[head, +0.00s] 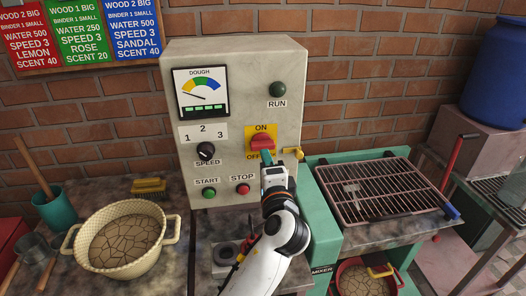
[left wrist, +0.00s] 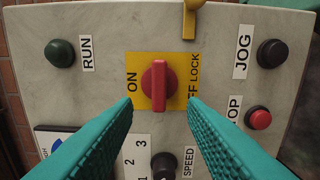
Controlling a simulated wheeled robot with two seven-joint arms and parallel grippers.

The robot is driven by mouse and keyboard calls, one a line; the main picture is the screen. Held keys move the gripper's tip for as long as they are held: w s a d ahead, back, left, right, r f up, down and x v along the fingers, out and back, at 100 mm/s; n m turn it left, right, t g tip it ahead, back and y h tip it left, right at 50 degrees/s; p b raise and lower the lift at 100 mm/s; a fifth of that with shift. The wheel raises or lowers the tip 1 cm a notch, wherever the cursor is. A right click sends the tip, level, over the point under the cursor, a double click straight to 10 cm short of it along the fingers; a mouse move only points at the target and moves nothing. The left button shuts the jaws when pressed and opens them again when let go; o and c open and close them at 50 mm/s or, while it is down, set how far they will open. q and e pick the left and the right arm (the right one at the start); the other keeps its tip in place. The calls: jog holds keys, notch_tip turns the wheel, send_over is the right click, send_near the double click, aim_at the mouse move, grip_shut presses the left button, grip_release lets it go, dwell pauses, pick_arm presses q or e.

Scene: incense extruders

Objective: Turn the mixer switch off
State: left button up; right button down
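The mixer switch is a red rotary knob (head: 262,142) on a yellow plate (head: 252,131) of the grey control panel, with ON above and OFF below. The knob also shows in the left wrist view (left wrist: 158,84), its grip ridge lying across the line between ON and OFF. My left gripper (head: 266,158) is just below and in front of the knob, partly covering the OFF label. In the left wrist view its two teal fingers (left wrist: 160,108) are wide apart with nothing between them; I see no contact with the knob. My right gripper is not in view.
A yellow lock lever (head: 293,153) sticks out beside the switch. The speed dial (head: 206,151), green START button (head: 209,192) and red STOP button (head: 243,188) are nearby. A cream pot (head: 95,258) stands left, and a wire rack (head: 378,187) lies right.

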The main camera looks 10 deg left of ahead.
pick_arm(q)
jog(key=v, duration=0.6)
